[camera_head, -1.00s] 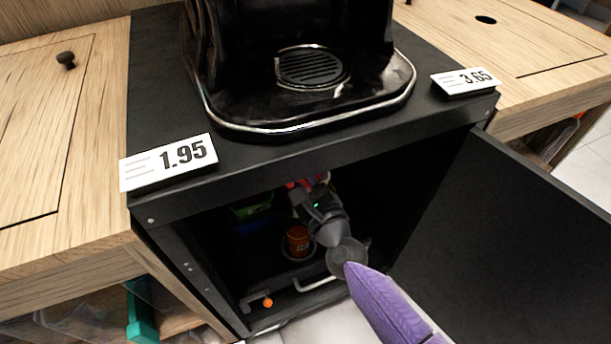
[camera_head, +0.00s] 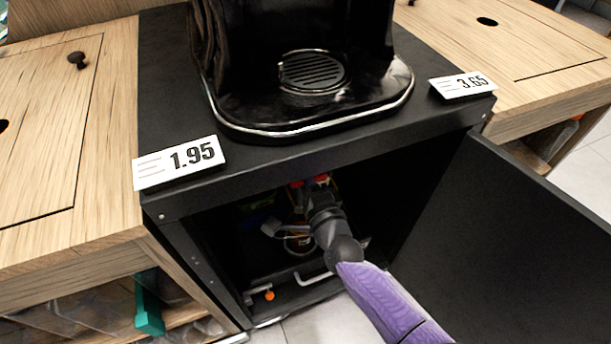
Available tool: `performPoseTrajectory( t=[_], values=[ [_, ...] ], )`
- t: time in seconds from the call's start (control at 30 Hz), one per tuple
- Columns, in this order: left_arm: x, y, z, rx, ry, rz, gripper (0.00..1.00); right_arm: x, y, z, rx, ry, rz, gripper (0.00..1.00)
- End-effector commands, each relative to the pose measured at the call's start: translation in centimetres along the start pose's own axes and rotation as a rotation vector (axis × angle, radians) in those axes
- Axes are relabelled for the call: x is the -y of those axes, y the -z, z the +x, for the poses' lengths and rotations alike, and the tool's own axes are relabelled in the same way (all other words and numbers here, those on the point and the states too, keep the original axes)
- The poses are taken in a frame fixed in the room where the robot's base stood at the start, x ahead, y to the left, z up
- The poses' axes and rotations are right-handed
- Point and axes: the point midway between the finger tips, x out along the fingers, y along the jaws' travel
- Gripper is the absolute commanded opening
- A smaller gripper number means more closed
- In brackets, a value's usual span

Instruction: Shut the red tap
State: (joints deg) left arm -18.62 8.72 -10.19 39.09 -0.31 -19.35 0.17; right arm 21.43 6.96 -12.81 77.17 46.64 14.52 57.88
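A small red part (camera_head: 320,179), perhaps the red tap, shows at the top of the dark opening of the black cabinet (camera_head: 300,160). It is partly hidden by the cabinet's upper edge and my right arm, so its handle position cannot be told. My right arm with its purple sleeve reaches in from the lower right. My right gripper (camera_head: 284,212) is inside the cabinet, just below and left of the red part. A grey finger-like part sticks out to the left, but its opening is unclear. No contact with the red part can be made out. My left gripper is not in view.
The open black door (camera_head: 510,240) stands at the right. An orange-brown container (camera_head: 299,243) is behind my gripper. A metal handle (camera_head: 315,278) and an orange knob (camera_head: 269,296) sit low at the front. A black machine (camera_head: 310,100) stands on top.

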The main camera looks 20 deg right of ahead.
Motion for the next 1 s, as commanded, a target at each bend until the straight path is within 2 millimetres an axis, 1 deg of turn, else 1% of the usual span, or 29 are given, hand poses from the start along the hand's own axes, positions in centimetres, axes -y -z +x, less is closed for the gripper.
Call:
performPoseTrajectory(
  t=[0.13,0.33,0.83,0.87,0.9,0.97,1.0],
  values=[
    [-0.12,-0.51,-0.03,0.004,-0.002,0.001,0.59,-0.04,-0.03,-0.01,0.0,-0.001,-0.06,0.0],
    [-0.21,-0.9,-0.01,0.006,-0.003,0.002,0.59,-0.13,-0.03,-0.02,0.0,-0.002,-0.106,0.0],
    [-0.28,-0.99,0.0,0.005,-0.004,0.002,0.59,-0.19,-0.03,-0.03,0.001,-0.002,-0.122,0.0],
    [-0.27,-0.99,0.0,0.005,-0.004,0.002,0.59,-0.19,-0.03,-0.03,0.001,-0.002,-0.122,0.25],
    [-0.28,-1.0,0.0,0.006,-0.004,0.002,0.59,-0.19,-0.02,-0.03,0.001,-0.002,-0.122,0.33],
    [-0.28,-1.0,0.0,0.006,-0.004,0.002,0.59,-0.18,-0.02,-0.03,0.001,-0.002,-0.122,0.46],
    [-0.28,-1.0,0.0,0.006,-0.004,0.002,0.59,-0.17,-0.02,-0.03,0.001,-0.002,-0.122,0.54]
  ],
)
